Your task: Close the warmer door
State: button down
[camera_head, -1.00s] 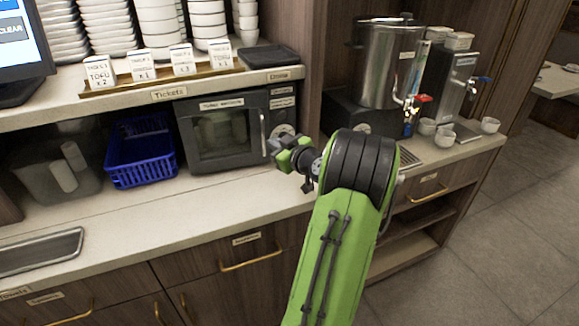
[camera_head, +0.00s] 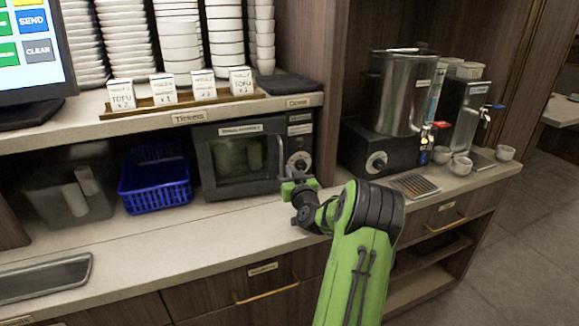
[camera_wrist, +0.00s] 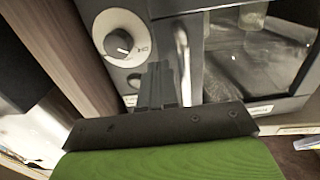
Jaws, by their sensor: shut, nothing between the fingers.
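The warmer (camera_head: 237,125) is a dark grey box with a glass-windowed door (camera_head: 237,158), under the shelf. The door's upright metal handle (camera_head: 281,157) is on its right side, beside a dial (camera_head: 299,161). The door looks flush or nearly so; a small gap cannot be ruled out. My gripper (camera_head: 293,180) is in front of the warmer's lower right corner, below the dial. In the wrist view my shut, empty fingers (camera_wrist: 157,82) point between the dial (camera_wrist: 118,38) and the handle (camera_wrist: 183,62). Whether they touch the front is unclear.
A blue basket (camera_head: 155,182) and a clear bin (camera_head: 70,190) stand left of the warmer. A wooden partition is close on its right, then an urn (camera_head: 398,95) and small cups (camera_head: 461,165). The counter front (camera_head: 200,222) is clear.

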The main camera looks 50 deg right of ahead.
jog(key=shift+x, duration=0.9)
jog(key=shift+b+x, duration=0.35)
jog(key=shift+x, duration=0.55)
jog(key=shift+s, duration=0.1)
